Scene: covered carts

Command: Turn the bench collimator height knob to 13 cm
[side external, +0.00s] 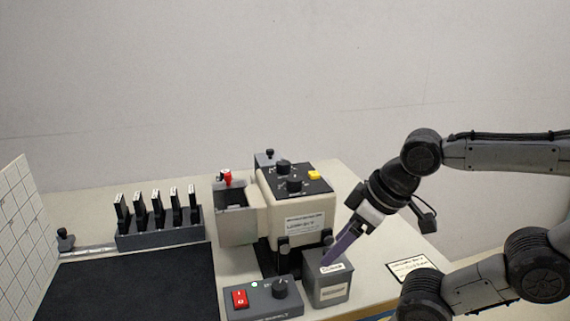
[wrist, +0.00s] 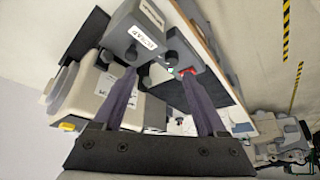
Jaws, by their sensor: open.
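The beige bench device (side external: 297,220) stands mid-bench, with a dark top panel carrying two black knobs, a rear one (side external: 283,167) and a front one (side external: 294,185). Dark knobs also show low on its front, one at left (side external: 284,243) and one at right (side external: 327,237). I cannot read which knob sets the height, nor any scale. The device also shows at the left of the wrist view (wrist: 88,98). My gripper (side external: 328,259) is open, with purple fingers slanting down over the small grey box, right of the front knobs. In the wrist view the fingers (wrist: 160,73) are spread, holding nothing.
A rack of several dark plates (side external: 160,240) stands behind a black mat (side external: 125,285). A card (side external: 412,267) lies at right.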

